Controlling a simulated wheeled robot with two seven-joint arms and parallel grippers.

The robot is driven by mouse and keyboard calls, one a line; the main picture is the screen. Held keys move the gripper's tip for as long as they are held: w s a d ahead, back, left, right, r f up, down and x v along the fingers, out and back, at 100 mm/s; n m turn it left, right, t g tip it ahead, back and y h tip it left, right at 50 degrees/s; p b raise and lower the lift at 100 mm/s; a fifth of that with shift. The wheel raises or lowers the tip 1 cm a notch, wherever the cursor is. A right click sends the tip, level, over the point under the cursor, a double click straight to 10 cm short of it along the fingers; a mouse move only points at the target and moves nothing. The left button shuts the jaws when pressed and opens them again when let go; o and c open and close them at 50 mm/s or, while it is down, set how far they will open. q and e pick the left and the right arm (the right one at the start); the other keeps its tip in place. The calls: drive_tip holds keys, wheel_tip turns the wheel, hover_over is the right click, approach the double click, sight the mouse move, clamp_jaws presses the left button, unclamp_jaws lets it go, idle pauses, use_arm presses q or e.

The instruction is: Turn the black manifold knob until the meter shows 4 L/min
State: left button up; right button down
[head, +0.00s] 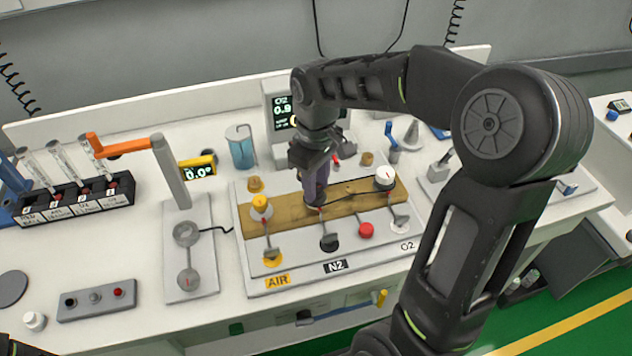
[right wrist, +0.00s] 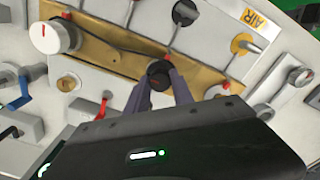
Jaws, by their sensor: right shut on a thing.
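The black manifold knob (right wrist: 159,74) sits on the brass-coloured manifold block (head: 345,203), between a yellow knob (head: 261,205) and a white knob (head: 385,177). My right gripper (head: 315,197) comes down from above and is shut on the black knob. In the right wrist view, one fingertip lies on each side of the knob. The meter (head: 282,106) stands behind the manifold with a dark screen. Its upper line seems to read about 0.9; the rest is partly hidden by my right arm.
Black (head: 330,242), red (head: 366,230) and other valve levers line the front of the manifold panel. A grey post with an orange arm (head: 130,144) stands at left, near a small yellow display (head: 197,168). A blue-filled jar (head: 241,150) stands behind.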

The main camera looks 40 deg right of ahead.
drive_tip(key=shift+n, duration=0.4)
drive_tip(key=c, duration=1.1)
unclamp_jaws()
wheel_tip(320, 180, up, 8)
drive_tip(key=shift+f, duration=0.1)
